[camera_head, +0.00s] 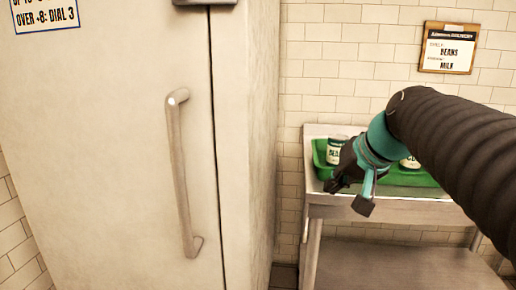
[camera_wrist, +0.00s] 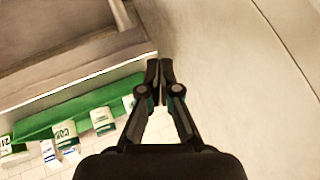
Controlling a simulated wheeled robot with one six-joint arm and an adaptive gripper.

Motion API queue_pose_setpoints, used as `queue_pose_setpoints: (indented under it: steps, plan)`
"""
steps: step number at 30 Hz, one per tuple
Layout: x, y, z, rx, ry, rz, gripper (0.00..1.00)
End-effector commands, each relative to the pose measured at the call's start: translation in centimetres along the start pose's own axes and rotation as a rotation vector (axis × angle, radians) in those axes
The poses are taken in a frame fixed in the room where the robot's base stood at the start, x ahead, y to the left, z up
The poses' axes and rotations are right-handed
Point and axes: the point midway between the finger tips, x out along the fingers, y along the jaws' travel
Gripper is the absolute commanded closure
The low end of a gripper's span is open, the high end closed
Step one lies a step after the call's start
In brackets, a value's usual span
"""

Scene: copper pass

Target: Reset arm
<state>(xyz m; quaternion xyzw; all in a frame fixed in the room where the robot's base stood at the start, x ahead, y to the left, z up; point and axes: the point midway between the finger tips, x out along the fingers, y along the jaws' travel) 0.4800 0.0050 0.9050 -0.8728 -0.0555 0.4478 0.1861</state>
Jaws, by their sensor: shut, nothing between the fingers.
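My arm comes in from the right in the head view, and my gripper (camera_head: 349,194) hangs in front of the left part of a metal table. In the wrist view my gripper (camera_wrist: 160,72) has its fingertips together with nothing between them. It is apart from the tall pale cabinet (camera_head: 105,150) at the left. My arm and gripper hide part of the table and the green tray on it.
The cabinet has a long vertical handle (camera_head: 179,180). A notice board (camera_head: 448,48) hangs on the tiled wall.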

Motion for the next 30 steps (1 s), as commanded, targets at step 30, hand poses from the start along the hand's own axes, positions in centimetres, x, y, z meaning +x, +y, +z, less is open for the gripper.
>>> queue_pose_setpoints:
  steps: [30]
  plan:
    - [2.8, 8.7, 24.4, -0.263, -0.127, 0.291, 1.0]
